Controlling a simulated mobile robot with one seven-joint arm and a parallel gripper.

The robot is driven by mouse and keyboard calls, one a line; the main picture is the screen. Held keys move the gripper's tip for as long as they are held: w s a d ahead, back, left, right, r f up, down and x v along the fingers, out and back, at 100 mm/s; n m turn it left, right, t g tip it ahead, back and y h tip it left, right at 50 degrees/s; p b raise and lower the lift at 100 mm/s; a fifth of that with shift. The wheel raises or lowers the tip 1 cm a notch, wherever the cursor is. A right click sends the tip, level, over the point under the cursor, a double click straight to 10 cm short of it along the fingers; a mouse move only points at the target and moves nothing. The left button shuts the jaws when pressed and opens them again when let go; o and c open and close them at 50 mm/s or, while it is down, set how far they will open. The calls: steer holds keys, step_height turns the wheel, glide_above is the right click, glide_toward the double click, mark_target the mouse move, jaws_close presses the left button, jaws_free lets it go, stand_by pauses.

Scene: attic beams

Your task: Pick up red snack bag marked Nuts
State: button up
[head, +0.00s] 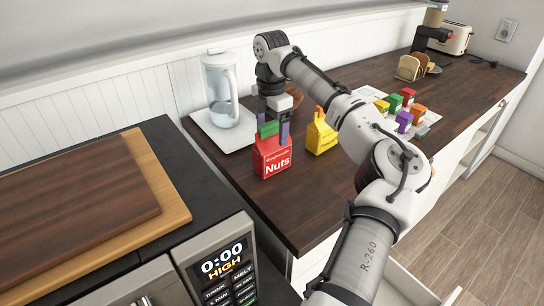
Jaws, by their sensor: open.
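The red snack bag marked Nuts (273,160) stands upright on the dark wooden counter, its label facing the camera. Its top edge is partly hidden by a green piece (268,129) and the fingers. My gripper (270,135) is directly above the bag, pointing down, with its purple fingers spread to the left and right of the top. I cannot tell whether the fingers touch the bag. A yellow bag (321,137) stands just to the right, partly beside my arm.
A clear pitcher (220,90) on a white base stands behind left. Several small coloured boxes (404,121) lie on the right, near a toast rack (409,67) and toaster (450,38). A microwave and cutting boards (90,200) fill the left. Counter (300,210) in front of the bag is clear.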

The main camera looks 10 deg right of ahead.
mark_target(272, 137)
steer(key=shift+w+d+f+p, duration=0.1)
steer(key=shift+f+p, duration=0.25)
steer(key=shift+f, duration=0.65)
steer(key=shift+w+d+f+p, duration=0.1)
steer(key=shift+f+p, duration=0.2)
steer(key=shift+f, duration=0.7)
steer(key=shift+c, duration=0.3)
steer(key=shift+a, duration=0.1)
steer(key=c, duration=1.5)
steer(key=shift+r, duration=0.15)
